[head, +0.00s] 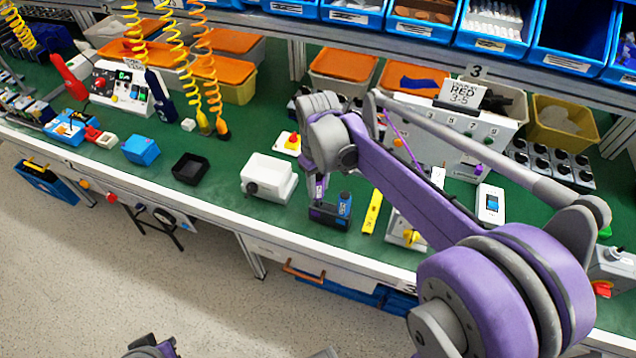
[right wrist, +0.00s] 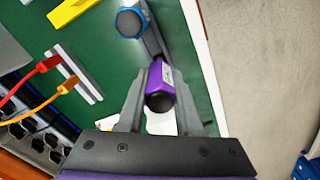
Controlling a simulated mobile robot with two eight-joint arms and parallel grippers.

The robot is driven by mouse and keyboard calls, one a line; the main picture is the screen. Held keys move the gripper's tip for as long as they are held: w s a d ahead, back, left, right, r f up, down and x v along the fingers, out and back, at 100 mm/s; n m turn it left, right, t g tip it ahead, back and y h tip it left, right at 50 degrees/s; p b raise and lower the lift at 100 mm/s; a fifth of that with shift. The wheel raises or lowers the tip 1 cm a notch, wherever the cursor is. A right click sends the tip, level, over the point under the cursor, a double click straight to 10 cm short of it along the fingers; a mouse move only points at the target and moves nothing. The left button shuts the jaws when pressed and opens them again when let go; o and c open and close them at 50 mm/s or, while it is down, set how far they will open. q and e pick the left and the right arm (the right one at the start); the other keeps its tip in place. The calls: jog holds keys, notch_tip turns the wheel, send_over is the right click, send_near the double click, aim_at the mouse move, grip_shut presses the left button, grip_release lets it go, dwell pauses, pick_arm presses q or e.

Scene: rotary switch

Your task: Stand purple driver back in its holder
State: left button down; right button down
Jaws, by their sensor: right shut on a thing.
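The purple driver (right wrist: 160,88) is held by its handle between the two fingers of my right gripper (right wrist: 159,100), its butt end facing the wrist camera. In the head view my right gripper (head: 319,188) points down at the left end of the dark holder (head: 328,222). A blue driver (head: 344,204) stands upright in the right end of that holder; it also shows in the right wrist view (right wrist: 130,22). The purple driver's shaft is hidden, so I cannot tell whether its tip is in the holder. My left gripper's fingers are not visible.
A yellow level (head: 371,212) lies right of the holder. A white box (head: 268,178) is to its left, a black open tray (head: 190,168) further left. A grey panel with a yellow knob (head: 408,235) is at the right. The bench's front edge is just in front of the holder.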

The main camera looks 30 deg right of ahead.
jog(key=shift+f+b, duration=1.1)
jog(key=shift+f, duration=0.75)
jog(key=c, duration=0.5)
grip_release()
jog(key=shift+r, duration=0.1)
notch_tip(320, 180, up, 11)
jog(key=shift+f+p, duration=0.2)
jog(key=shift+p, duration=0.35)
